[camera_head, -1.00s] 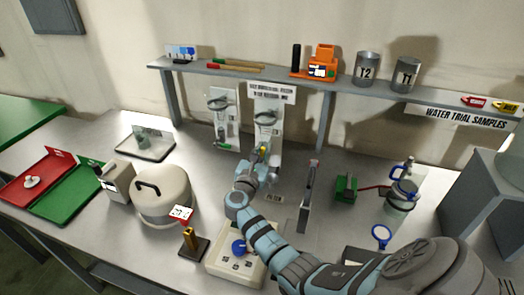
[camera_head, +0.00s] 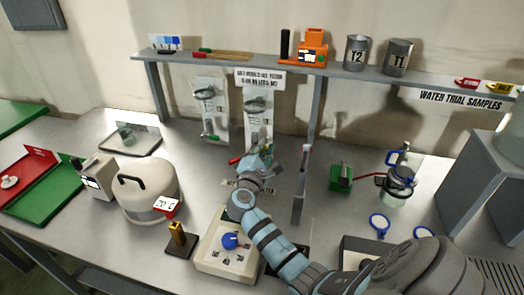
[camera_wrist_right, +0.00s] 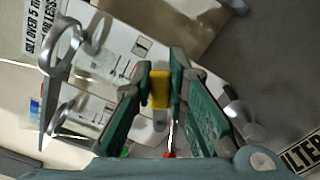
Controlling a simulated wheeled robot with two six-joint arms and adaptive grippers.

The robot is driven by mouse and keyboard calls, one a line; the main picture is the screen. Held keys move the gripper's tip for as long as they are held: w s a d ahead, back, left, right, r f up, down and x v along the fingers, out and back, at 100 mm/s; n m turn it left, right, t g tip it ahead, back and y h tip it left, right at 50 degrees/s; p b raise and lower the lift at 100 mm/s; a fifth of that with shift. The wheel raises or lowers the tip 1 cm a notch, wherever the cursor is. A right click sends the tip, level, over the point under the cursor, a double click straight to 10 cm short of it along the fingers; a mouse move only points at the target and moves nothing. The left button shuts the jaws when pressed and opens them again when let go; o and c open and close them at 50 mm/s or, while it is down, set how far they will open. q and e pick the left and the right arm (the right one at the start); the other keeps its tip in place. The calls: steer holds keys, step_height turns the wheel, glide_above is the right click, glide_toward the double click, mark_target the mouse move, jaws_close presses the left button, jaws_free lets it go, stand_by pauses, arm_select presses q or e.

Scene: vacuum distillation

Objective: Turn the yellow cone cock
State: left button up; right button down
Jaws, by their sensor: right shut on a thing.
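The yellow cone cock (camera_wrist_right: 158,88) shows in the right wrist view between the two fingers of my right gripper (camera_wrist_right: 160,92). The fingers are shut on its yellow handle, one on each side. In the head view the right gripper (camera_head: 259,157) is at the foot of the right-hand white glassware panel (camera_head: 257,102) and hides most of the cock. A red-tipped part (camera_head: 235,160) shows just left of the gripper there. My left gripper is in neither view.
A second glassware panel (camera_head: 210,107) stands to the left. A grey upright plate (camera_head: 301,185) is close to the right of my gripper. A stirrer plate with a blue knob (camera_head: 229,240) lies under my forearm. A shelf (camera_head: 225,64) runs above.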

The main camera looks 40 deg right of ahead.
steer(key=f+m+b, duration=0.1)
steer(key=m+b, duration=0.1)
steer(key=m, duration=0.1)
steer(key=shift+s+d+f, duration=0.1)
steer(key=shift+s+f, duration=0.05)
steer(key=shift+f, duration=0.05)
steer(key=shift+f+m+b, duration=0.1)
steer(key=shift+m+b, duration=0.6)
steer(key=shift+b, duration=0.05)
steer(key=c, duration=1.7)
jaws_free()
steer(key=shift+o, duration=0.7)
steer(key=shift+d+f, duration=0.1)
steer(key=shift+f, duration=0.05)
steer(key=shift+r, duration=0.4)
step_height(320, 180, up, 9)
steer(key=shift+r, duration=0.15)
